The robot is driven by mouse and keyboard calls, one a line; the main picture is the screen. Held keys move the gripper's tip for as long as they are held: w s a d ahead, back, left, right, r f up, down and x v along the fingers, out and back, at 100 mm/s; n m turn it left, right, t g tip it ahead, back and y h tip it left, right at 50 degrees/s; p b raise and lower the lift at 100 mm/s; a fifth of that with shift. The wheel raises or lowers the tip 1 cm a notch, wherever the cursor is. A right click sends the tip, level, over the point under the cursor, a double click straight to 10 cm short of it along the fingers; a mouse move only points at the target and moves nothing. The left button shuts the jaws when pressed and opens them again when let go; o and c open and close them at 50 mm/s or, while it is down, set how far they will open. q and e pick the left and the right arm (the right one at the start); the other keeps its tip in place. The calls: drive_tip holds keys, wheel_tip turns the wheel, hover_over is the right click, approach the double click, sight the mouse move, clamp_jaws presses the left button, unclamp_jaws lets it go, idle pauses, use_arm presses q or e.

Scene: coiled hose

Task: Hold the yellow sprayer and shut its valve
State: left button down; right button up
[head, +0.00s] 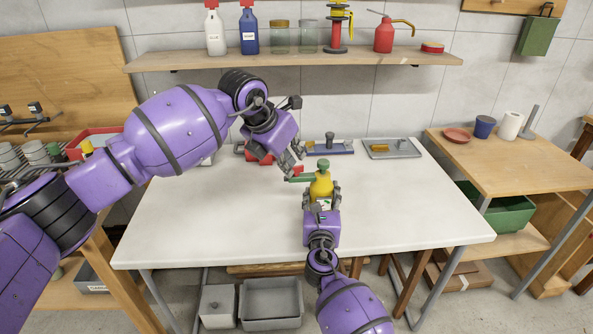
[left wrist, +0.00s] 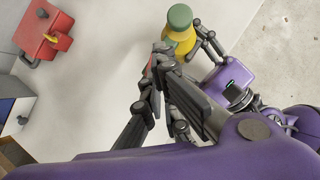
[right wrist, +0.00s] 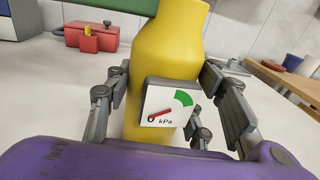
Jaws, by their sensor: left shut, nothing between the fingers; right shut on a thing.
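The yellow sprayer (head: 321,187) stands upright over the white table, with a green top (head: 323,165) and a green arm (head: 300,179) pointing left. My right gripper (head: 321,202) is shut around its lower body. In the right wrist view the yellow body (right wrist: 166,45) sits between the fingers, and its kPa gauge (right wrist: 168,103) faces me with the red needle at lower left. My left gripper (head: 297,165) is shut and empty, just left of the sprayer's top. In the left wrist view its fingers (left wrist: 160,55) hide most of the green arm, and I cannot make out the valve's position.
A red box (left wrist: 42,40) lies on the table behind my left gripper. A blue tool (head: 330,148) and a grey tray (head: 390,149) lie at the table's back. A shelf (head: 300,58) with bottles and jars hangs above. The table's right side is clear.

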use_arm(q)
drive_tip(key=shift+f, duration=1.25)
drive_tip(key=shift+w+a, duration=0.4)
drive_tip(key=shift+a, duration=0.3)
drive_tip(key=shift+w+a, duration=0.2)
drive_tip(key=shift+w, duration=0.4)
drive_tip(key=shift+r, duration=0.1)
wheel_tip(320, 180, up, 5)
drive_tip(key=shift+f, duration=0.1)
idle(0.8)
drive_tip(key=c, duration=2)
unclamp_jaws()
drive_tip(key=shift+c, duration=0.2)
